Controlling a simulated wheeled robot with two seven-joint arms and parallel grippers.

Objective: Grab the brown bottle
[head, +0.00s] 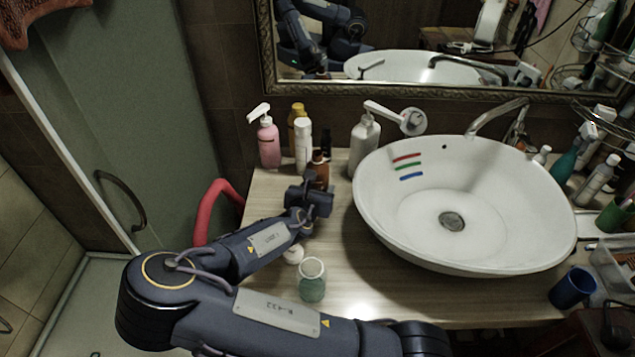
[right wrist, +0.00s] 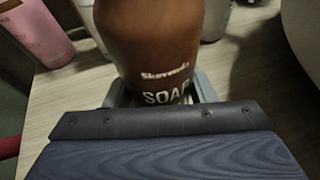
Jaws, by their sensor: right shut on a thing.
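The brown bottle (head: 319,165) stands upright on the counter in the head view, left of the sink, its lower part hidden behind my gripper. My right gripper (head: 315,186) is shut on it. In the right wrist view the brown bottle (right wrist: 160,42) fills the middle, with white "SOAP" lettering facing the camera, and the jaws (right wrist: 160,94) are on either side of it. I cannot tell whether its base touches the counter. My left gripper is not in view.
A pink pump bottle (head: 268,143), a white bottle (head: 303,145) and a white pump bottle (head: 364,142) stand close by. The sink (head: 460,245) is to the right. A greenish glass jar (head: 312,284) stands near the front edge, below my forearm. A mirror (head: 430,35) hangs behind.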

